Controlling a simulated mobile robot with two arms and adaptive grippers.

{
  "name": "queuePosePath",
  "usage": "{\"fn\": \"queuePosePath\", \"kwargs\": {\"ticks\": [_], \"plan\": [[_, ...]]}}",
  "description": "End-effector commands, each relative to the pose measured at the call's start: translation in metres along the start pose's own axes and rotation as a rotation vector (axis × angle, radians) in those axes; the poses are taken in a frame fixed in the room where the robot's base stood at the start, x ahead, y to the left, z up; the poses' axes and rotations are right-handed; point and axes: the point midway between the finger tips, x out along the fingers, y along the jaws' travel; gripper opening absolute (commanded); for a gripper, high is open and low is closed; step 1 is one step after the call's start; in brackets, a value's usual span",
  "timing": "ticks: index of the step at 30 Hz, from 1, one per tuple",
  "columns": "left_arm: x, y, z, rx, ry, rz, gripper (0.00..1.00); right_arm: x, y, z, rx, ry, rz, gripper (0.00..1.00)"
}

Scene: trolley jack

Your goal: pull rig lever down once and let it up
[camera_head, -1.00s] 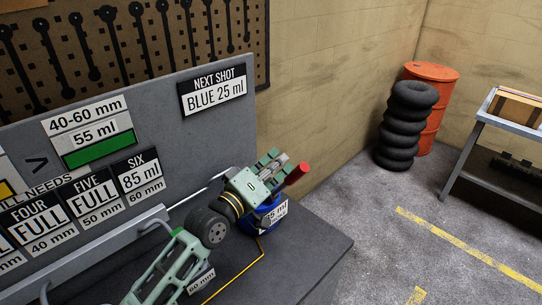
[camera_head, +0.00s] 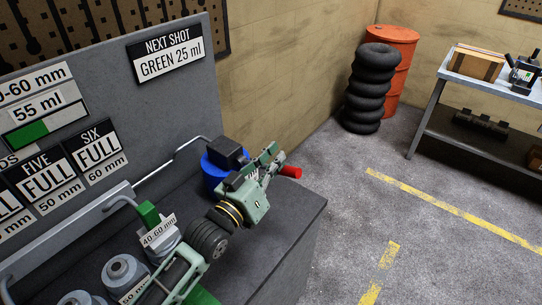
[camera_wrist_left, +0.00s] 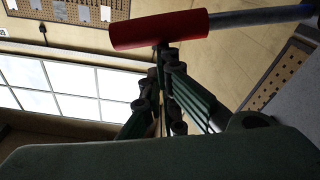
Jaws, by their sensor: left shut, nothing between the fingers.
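The rig lever's red grip (camera_head: 290,171) sticks out to the right, just past my left gripper (camera_head: 270,158), over the right part of the dark bench. In the left wrist view the grip (camera_wrist_left: 160,30) lies across the top on a grey-blue rod (camera_wrist_left: 262,15). My left gripper (camera_wrist_left: 168,52) is shut and empty. Its fingertips are close under the grip; I cannot tell if they touch. The rest of the lever is mostly hidden behind my gripper and wrist in the head view. My right gripper is not in view.
A blue container (camera_head: 210,174) stands behind my gripper. A sign (camera_head: 168,56) reads "NEXT SHOT GREEN 25 ml". The "SIX" card (camera_head: 101,153) reads "FULL". Grey cylinders (camera_head: 121,271) stand at the front left. Tyres (camera_head: 371,90) and an orange drum (camera_head: 397,70) stand beyond open floor.

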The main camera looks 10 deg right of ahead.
Motion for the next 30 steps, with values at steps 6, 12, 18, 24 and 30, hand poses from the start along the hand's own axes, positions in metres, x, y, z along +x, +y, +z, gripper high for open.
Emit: {"fn": "queuePosePath", "kwargs": {"ticks": [6,12,18,24,30], "plan": [[-0.001,0.0,0.007,0.016,-0.01,0.0,0.0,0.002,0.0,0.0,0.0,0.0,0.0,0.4],[-0.001,0.0,0.009,0.015,-0.014,-0.001,0.0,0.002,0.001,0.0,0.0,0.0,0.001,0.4],[-0.001,0.0,0.009,0.014,-0.017,-0.002,0.0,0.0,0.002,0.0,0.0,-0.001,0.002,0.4],[0.007,0.003,-0.019,0.017,-0.008,-0.003,0.0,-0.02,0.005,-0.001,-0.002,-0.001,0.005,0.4],[-0.016,0.001,-0.028,0.016,-0.004,-0.005,0.0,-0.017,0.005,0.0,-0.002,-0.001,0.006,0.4]]}}
